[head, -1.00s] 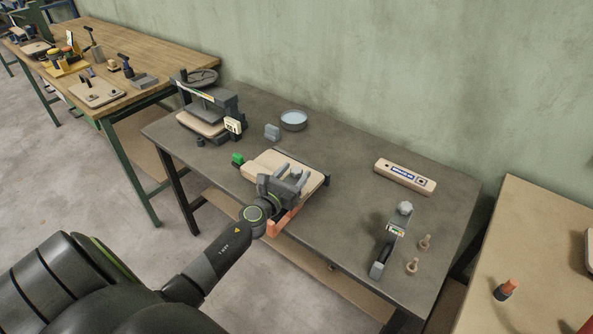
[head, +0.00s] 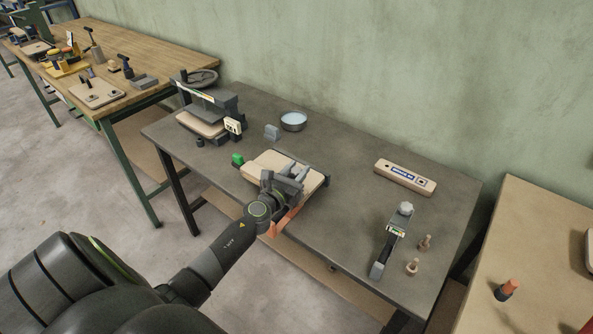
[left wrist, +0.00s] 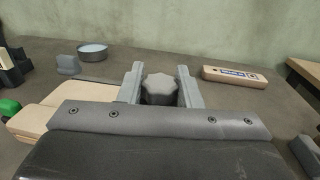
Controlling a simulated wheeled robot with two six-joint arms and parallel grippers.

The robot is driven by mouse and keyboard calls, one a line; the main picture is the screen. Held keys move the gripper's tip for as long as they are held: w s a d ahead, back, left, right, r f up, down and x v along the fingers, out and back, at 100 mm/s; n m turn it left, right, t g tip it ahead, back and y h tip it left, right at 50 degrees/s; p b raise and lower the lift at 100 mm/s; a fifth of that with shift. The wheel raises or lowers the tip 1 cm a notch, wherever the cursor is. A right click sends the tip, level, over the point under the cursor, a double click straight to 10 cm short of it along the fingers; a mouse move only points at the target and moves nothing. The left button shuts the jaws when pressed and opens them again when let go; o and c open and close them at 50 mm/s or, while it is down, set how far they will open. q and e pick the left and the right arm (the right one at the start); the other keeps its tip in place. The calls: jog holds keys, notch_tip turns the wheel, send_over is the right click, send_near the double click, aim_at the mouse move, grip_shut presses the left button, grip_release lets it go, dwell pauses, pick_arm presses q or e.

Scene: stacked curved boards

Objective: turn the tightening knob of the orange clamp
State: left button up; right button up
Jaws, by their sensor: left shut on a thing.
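The orange clamp (head: 281,222) sits at the front edge of the dark table, on the stacked curved boards (head: 262,163). Most of it is hidden behind my left gripper (head: 291,178). Its grey faceted tightening knob (left wrist: 159,89) shows in the left wrist view, between the two fingers of my left gripper (left wrist: 163,90). The left gripper is shut on this knob. The boards also show at the left of the left wrist view (left wrist: 45,112). My right gripper is in neither view.
A grey clamp (head: 391,238) and small wooden pegs (head: 412,266) lie to the right. A wooden level (head: 405,176), a round dish (head: 293,121), a grey block (head: 272,132) and a green-ended clamp (head: 238,159) are on the table. A press (head: 212,112) stands at the back left.

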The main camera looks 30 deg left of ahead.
pick_arm(q)
jog(key=shift+n+y, duration=0.4)
jog(key=shift+y, duration=0.3)
jog(key=n+y+p, duration=0.1)
jog(key=n+y, duration=0.1)
jog(key=y, duration=0.1)
jog(key=shift+d+r+g, duration=0.1)
jog(key=shift+g, duration=0.3)
jog(key=n+g+y, duration=0.1)
jog(key=n+y, duration=0.1)
jog(key=shift+y, duration=0.3)
jog(key=shift+n+g+y, duration=0.8)
jog(key=shift+n+y, duration=0.1)
jog(key=shift+y, duration=0.3)
jog(key=n+g+y+b, duration=0.1)
jog(key=g+y, duration=0.1)
jog(key=n+g+y+b, duration=0.1)
jog(key=n+g, duration=0.1)
jog(key=shift+w+f+n+y, duration=0.1)
jog(key=shift+f+n+y, duration=0.1)
jog(key=shift+n+y, duration=0.15)
jog(key=shift+r+n+g+y+b, duration=0.1)
jog(key=shift+n+g+y+b, duration=0.65)
jog(key=shift+n+g, duration=0.6)
jog(key=shift+n+g+y+b, duration=0.7)
jog(key=shift+n+g+b, duration=0.1)
jog(key=shift+g, duration=0.95)
jog(key=o, duration=0.9)
